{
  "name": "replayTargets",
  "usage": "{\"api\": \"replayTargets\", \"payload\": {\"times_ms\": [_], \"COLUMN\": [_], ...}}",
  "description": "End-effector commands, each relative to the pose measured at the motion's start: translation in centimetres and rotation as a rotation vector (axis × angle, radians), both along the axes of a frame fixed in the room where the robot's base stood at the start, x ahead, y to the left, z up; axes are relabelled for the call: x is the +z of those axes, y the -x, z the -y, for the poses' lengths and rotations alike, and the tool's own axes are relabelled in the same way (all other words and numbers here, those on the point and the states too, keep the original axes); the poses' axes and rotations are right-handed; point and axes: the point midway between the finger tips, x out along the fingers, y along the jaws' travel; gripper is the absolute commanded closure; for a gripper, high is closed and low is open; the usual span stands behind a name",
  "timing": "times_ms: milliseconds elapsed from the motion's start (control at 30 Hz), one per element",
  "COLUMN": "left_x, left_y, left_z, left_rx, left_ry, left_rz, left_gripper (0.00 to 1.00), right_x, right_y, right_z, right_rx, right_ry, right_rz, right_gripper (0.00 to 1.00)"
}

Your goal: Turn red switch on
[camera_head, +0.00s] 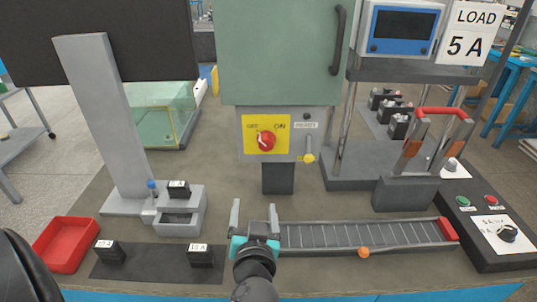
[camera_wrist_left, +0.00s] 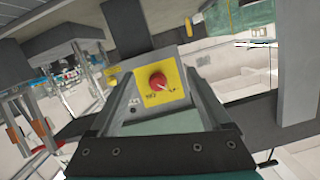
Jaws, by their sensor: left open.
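The red rotary switch (camera_head: 266,141) sits on a yellow plate (camera_head: 251,149) marked OFF at upper left and ON at upper right. The plate is on the front of a grey box below a green cabinet (camera_head: 280,50). A pale mark on the knob seems to lean toward OFF, but it is small. My left gripper (camera_head: 254,217) is open and empty, in front of and below the switch, apart from it. In the left wrist view the red switch (camera_wrist_left: 158,82) shows ahead between the two grey fingers. My right gripper is not in view.
A yellow-knobbed lever (camera_head: 309,158) is right of the switch. A ribbed grey track (camera_head: 350,236) with an orange ball (camera_head: 364,252) lies right of my gripper. A grey battery holder (camera_head: 180,222), a red tray (camera_head: 66,246) and black batteries (camera_head: 110,254) are to the left.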

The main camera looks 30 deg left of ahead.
Motion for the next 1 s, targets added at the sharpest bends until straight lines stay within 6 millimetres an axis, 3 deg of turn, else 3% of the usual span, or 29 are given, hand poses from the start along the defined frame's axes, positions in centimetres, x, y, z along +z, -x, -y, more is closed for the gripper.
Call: {"api": "replayTargets", "payload": {"times_ms": [100, 300, 567, 1000], "left_x": [2.5, 4.4, 4.7, 4.6], "left_y": [-1.3, -2.2, -4.3, -11.0], "left_z": [0.6, 1.4, 0.2, -4.0], "left_rx": [-0.020, -0.048, -0.050, -0.048], "left_ry": [-0.055, -0.097, -0.104, -0.105], "left_rz": [0.115, 0.195, 0.201, 0.198], "left_gripper": [0.19, 0.19, 0.19, 0.19], "right_x": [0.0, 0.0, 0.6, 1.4], "right_y": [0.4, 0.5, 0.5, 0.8], "right_z": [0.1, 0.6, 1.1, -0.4], "right_rx": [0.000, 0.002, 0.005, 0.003], "right_ry": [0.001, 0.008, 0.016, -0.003], "right_rz": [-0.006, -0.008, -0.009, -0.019], "right_gripper": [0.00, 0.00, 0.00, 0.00]}}
